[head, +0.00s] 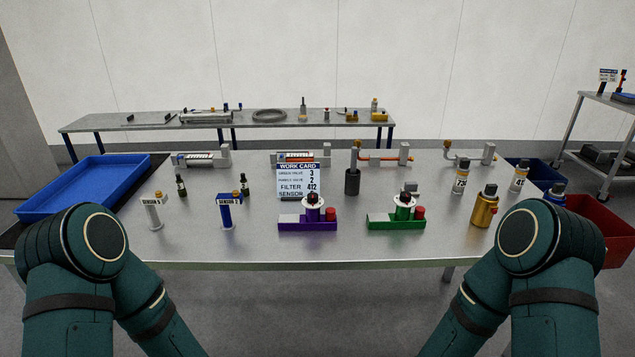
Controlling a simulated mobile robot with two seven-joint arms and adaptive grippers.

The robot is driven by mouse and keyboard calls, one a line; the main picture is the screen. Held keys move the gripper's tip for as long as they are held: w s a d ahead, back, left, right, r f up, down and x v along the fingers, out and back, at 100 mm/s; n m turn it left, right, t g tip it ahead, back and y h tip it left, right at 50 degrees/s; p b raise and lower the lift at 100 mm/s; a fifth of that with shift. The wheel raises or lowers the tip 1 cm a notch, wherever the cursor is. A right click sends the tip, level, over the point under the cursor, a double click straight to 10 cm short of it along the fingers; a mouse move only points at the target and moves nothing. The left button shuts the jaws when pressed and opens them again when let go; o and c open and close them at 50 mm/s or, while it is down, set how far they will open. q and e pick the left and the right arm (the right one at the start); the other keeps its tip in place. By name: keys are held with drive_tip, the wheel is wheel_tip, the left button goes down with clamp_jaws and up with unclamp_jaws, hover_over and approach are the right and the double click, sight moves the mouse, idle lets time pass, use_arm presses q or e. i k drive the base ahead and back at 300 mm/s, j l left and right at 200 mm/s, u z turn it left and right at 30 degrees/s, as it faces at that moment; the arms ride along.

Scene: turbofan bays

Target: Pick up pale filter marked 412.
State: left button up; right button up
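A pale canister (519,177) with a dark cap stands upright at the right of the table. Its label seems to begin with 41, but the last digit is too small to read. A similar pale canister (461,177) stands to its left, with a label that seems to begin with 7. The work card (298,180) at the table's middle lists the filter as 412. Both my arms show at the bottom corners, but neither gripper is in view.
Green (396,223) and purple (307,224) fixtures sit mid-table. A blue tray (80,187) is at left, a red bin (608,226) at right. The front edge is mostly clear.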

sight(521, 169)
drive_tip(key=l, duration=3.85)
